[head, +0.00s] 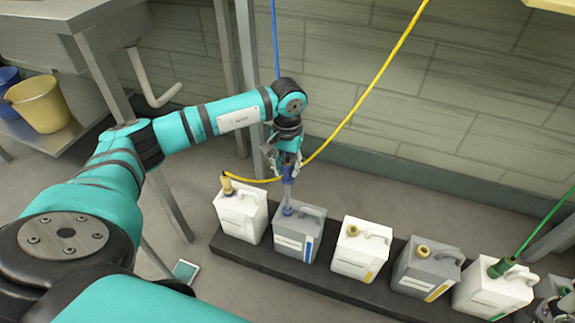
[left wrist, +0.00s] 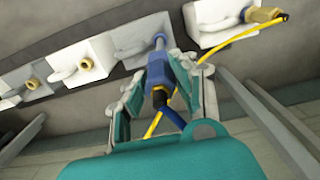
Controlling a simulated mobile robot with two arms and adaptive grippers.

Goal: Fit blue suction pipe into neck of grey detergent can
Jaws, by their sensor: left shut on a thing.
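The blue suction pipe (head: 288,170) hangs upright in my left gripper (head: 287,166), which is shut on its blue head. In the left wrist view the gripper's two fingers (left wrist: 160,88) close around the blue head (left wrist: 158,68). The pipe's thin grey-blue tube runs down to the blue neck of the grey detergent can (head: 293,246) with the blue label. The can also shows in the left wrist view (left wrist: 130,37). The tube's lower end lines up with the neck and seems to be in it; how deep it sits is hidden.
The cans stand in a row on a dark plinth (head: 330,288). A white can (head: 241,218) with a yellow pipe stands to the left, and a white can (head: 360,249) to the right. The yellow hose (head: 350,112) passes close behind my gripper. A steel table (head: 80,20) is at left.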

